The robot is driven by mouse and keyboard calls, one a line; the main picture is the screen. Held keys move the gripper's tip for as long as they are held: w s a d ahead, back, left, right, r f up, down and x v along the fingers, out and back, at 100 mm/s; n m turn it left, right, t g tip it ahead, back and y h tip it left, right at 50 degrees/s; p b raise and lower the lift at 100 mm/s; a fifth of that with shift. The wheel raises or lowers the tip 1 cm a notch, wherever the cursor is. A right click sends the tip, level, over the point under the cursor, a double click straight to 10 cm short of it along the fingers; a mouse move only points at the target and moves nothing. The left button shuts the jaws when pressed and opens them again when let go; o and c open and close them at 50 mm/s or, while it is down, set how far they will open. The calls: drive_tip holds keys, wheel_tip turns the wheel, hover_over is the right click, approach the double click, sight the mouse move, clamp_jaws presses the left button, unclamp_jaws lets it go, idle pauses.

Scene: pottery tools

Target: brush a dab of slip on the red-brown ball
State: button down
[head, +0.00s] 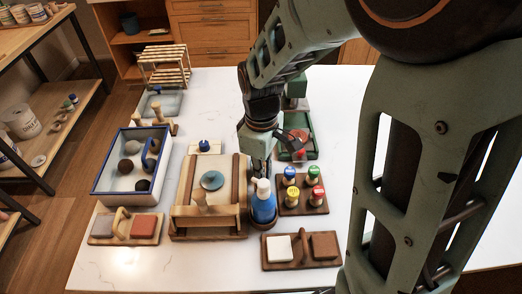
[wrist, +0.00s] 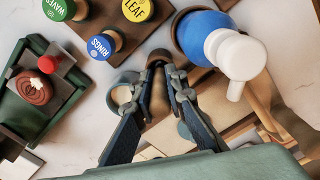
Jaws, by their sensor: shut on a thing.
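A red-brown clay piece (wrist: 34,88) sits in the green tray (wrist: 18,118) at the left of the wrist view, with a pale patch on its top. My gripper (head: 262,158) is over the table beside the blue bottle. In the wrist view my gripper (wrist: 164,82) is shut on a brown, handle-like thing (wrist: 157,98), probably the brush; its bristles are not clearly visible. A teal cup (wrist: 113,101) with pale slip stands just left of the fingers. A dark brown ball (head: 125,165) lies in the blue-rimmed tray (head: 98,180).
A blue bottle with a white pump (head: 263,205) stands close to my gripper. Several stamps stand in a wooden rack (head: 318,208). A wooden slab board (head: 185,190) lies left of the gripper.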

drive_tip(key=c, duration=1.9)
unclamp_jaws()
